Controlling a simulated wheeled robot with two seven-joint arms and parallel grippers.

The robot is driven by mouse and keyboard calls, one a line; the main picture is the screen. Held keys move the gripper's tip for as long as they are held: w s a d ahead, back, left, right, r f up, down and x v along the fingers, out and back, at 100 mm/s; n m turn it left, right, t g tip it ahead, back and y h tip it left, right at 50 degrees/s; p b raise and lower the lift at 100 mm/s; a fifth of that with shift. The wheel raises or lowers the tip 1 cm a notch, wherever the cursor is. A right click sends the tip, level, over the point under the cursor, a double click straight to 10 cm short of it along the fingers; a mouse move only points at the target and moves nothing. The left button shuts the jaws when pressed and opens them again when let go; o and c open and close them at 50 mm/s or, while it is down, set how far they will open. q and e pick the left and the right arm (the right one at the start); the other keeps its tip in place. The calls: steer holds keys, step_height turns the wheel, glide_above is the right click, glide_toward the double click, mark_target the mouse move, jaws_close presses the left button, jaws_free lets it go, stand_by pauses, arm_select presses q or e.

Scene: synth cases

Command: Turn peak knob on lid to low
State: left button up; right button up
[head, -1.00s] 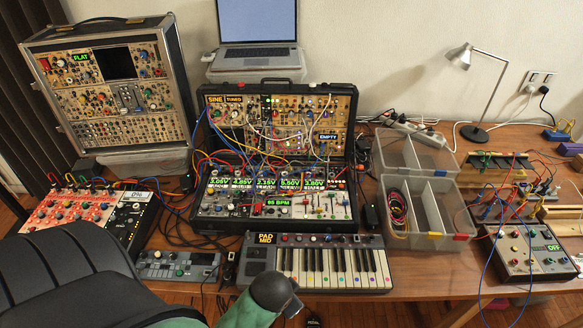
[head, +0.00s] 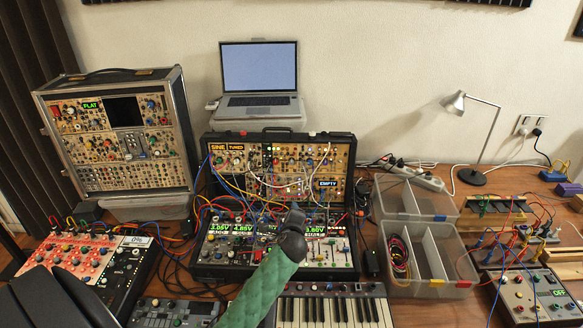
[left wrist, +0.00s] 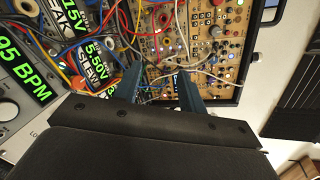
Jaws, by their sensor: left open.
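The open black case (head: 345,232) stands mid-table, its raised lid (head: 345,165) filled with tan knob panels and patch cables. Lid displays read SINE, TUNED and EMPTY. I cannot make out which lid knob is the peak one. My left gripper (head: 294,212) is in front of the lid, over the lower panel, hiding middle displays. In the left wrist view its two fingers (left wrist: 158,88) are apart and empty, pointing at the lid panel and cables. My right gripper is not in view.
Loose patch cables (left wrist: 110,45) hang close around the fingers. A keyboard (head: 335,308) lies in front of the case. A laptop (head: 260,70) stands behind it, clear bins (head: 425,235) to the right, and a second synth case (head: 115,135) at the left.

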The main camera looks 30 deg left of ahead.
mark_target(292, 163)
arm_select(q)
steer(key=w+a+r+m+t+p, duration=0.1)
steer(key=w+a+r, duration=0.1)
steer(key=w+a, duration=0.1)
steer(key=w+a+r+m+y+p, duration=0.1)
steer(key=w+a+r+m, duration=0.1)
steer(key=w, duration=0.4)
steer(key=w+a+r+m+t+p, duration=0.1)
steer(key=w+a+r+m, duration=0.1)
steer(key=w+a+r, duration=0.1)
steer(key=shift+w+a+r+t+y, duration=0.15)
steer(key=shift+w+a, duration=0.15)
steer(key=shift+w, duration=0.3)
steer(key=shift+w+a+r+t+y, duration=0.15)
steer(key=shift+w+a, duration=0.1)
steer(key=shift+w, duration=0.3)
steer(key=shift+w+a+f+m, duration=0.15)
steer(key=shift+w+a+m, duration=0.15)
steer(key=shift+w, duration=0.1)
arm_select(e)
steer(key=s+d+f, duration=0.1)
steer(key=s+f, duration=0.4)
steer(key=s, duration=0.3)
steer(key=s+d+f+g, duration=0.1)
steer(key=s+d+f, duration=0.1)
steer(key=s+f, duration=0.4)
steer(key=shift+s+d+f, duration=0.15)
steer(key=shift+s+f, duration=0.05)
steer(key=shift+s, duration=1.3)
